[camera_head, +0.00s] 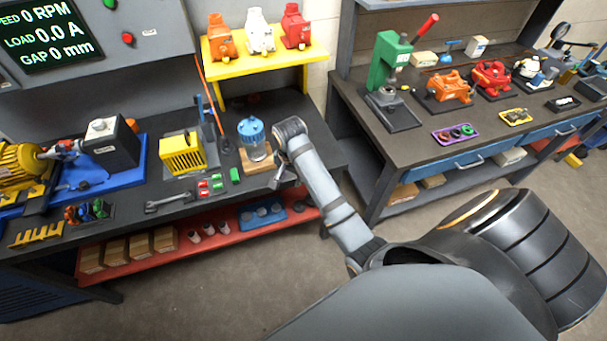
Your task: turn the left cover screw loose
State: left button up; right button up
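The left cover screw is too small to make out, and I cannot tell which cover it belongs to. On the left bench are a yellow motor (22,165), a dark box with a pale cap (110,148) and a yellow finned unit (182,153). A wrench (168,201) lies in front of the yellow unit. My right gripper (277,181) is over the left bench's right part, near the blue-capped jar (254,142) on its wooden block. Its fingers are too small to tell whether they are open. My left gripper is not in view.
A yellow shelf (262,65) with orange, white and red units stands behind the jar. Small red and green blocks (210,184) lie near the bench's front edge. The right bench (400,150) carries a green press (388,62) and several motors. Open floor lies in front.

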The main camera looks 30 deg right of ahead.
jog(key=s+n, duration=0.1)
jog(key=s+f+n, duration=0.1)
jog(key=s, duration=0.1)
jog(key=s+f+n+b, duration=0.1)
jog(key=s, duration=0.1)
jog(key=shift+d+f, duration=0.15)
jog(key=shift+d, duration=0.15)
jog(key=s+d+f+n+b, duration=0.1)
jog(key=s+f+n+b, duration=0.2)
jog(key=f, duration=1.3)
jog(key=s+d+f+n+b, duration=0.15)
jog(key=s+f+b, duration=0.35)
jog(key=f, duration=1.1)
jog(key=s+f+n+b, duration=0.2)
jog(key=s+f, duration=0.8)
jog(key=s, duration=0.3)
jog(key=s+d+f+n+b, duration=0.1)
jog(key=s+f+n, duration=0.1)
jog(key=s+f, duration=0.8)
jog(key=s, duration=0.4)
jog(key=shift+n+g+b, duration=0.35)
jog(key=shift+g, duration=0.05)
